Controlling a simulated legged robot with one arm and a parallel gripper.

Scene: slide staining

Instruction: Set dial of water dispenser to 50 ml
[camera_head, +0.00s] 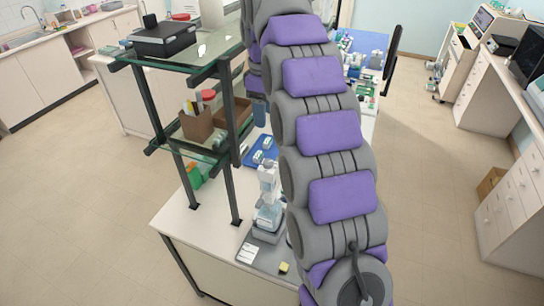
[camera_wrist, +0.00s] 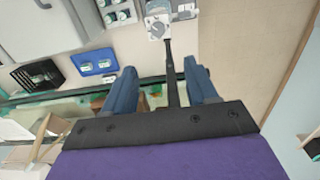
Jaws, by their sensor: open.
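The water dispenser (camera_head: 267,195) is a white pump head on a clear bottle with bluish liquid. In the head view it stands upright on a grey pad on the bench, just left of my arm. In the wrist view, what looks like its white and grey top (camera_wrist: 157,24) shows at the upper edge, ahead of my gripper and apart from it. The dial and its setting are too small to read. My gripper (camera_wrist: 160,68) is open and empty, with its two blue fingers wide apart. In the head view I cannot make out the gripper.
A dark-framed glass shelf (camera_head: 227,70) stands left of the dispenser, with cardboard boxes (camera_head: 197,124) on its lower level. A blue tray (camera_wrist: 97,63) with small items lies near the dispenser. A small yellow block (camera_head: 284,267) lies on the pad's front. The floor left of the bench is clear.

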